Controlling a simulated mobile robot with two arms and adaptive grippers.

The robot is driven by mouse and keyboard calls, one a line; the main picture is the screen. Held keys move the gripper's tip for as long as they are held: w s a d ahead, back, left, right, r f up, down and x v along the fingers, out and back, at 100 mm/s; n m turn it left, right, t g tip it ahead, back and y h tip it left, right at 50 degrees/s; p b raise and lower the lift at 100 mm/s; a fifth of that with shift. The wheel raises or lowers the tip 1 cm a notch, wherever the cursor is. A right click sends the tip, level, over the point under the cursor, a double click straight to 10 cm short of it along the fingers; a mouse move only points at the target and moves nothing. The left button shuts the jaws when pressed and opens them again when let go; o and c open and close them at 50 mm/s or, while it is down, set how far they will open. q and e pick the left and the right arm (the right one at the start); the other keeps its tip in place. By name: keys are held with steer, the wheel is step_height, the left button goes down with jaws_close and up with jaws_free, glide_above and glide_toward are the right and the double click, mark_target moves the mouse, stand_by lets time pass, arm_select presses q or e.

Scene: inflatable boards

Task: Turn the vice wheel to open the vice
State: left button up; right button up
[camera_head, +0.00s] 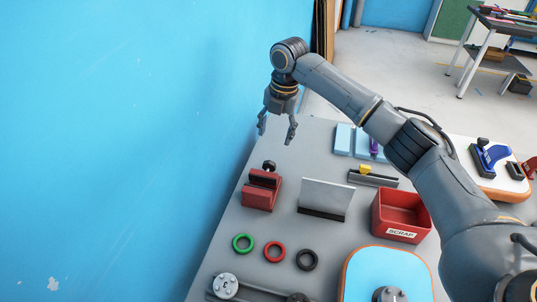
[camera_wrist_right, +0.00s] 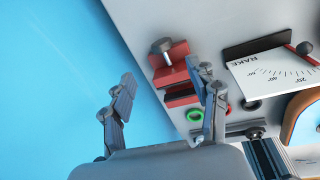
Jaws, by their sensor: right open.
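The red vice (camera_head: 261,190) stands near the left edge of the grey bench, with dark jaws across its top. Its small dark wheel (camera_head: 268,165) is at the far end; in the right wrist view the wheel (camera_wrist_right: 162,46) shows as a knob on a short screw beside the red body (camera_wrist_right: 172,75). My right gripper (camera_head: 277,132) is open and empty, beyond and above the vice, fingers pointing down and apart from the wheel. In the right wrist view one finger overlaps part of the vice and hides it. My left gripper is not in view.
A blue surface (camera_head: 130,150) borders the bench's left side. An upright grey plate (camera_head: 324,198) stands right of the vice, with a red SCRAP bin (camera_head: 402,234) beyond it. Green, red and black rings (camera_head: 307,259) lie in front. My right arm spans the right side.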

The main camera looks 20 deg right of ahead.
glide_above(270, 162)
steer(key=f, duration=0.3)
steer(key=f+p, duration=0.1)
steer(key=f, duration=0.1)
steer(key=shift+s+d, duration=0.35)
steer(key=shift+d, duration=0.05)
steer(key=f, duration=0.6)
steer(key=shift+w+a+p, duration=0.3)
steer(key=shift+w, duration=0.1)
steer(key=shift+f, duration=0.75)
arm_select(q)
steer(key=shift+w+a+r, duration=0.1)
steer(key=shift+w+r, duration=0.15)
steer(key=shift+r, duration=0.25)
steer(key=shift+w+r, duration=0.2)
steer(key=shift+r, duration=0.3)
arm_select(e)
steer(key=shift+w, duration=0.1)
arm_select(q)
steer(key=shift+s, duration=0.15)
arm_select(e)
steer(key=shift+c, duration=0.5)
steer(key=c, duration=1.1)
